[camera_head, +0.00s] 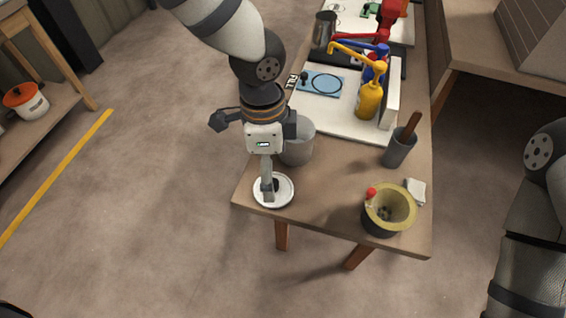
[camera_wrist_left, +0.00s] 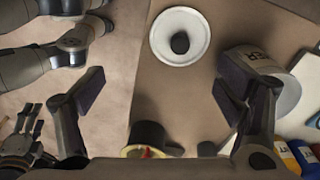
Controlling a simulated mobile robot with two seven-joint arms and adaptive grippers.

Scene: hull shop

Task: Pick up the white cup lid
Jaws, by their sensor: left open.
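The white cup lid (camera_head: 286,193) is a round disc with a dark knob, lying near the front left corner of the table. In the left wrist view the lid (camera_wrist_left: 180,17) is near the top, beyond the fingers and not between them. My left gripper (camera_head: 267,190) points down above the lid and hides part of it in the head view. Its fingers (camera_wrist_left: 160,90) are wide apart and empty. My right arm shows at the right edge of the head view, its gripper out of frame. A dark gripper-like shape at the wrist view's lower left is unclear.
A grey-white canister (camera_head: 300,148) stands just behind the lid. A brass-coloured pot (camera_head: 403,210) with a red knob, a white block (camera_head: 417,190) and a grey cup with a brown stick (camera_head: 398,150) are to the right. A white board (camera_head: 320,115) carries pump bottles. Table between lid and pot is clear.

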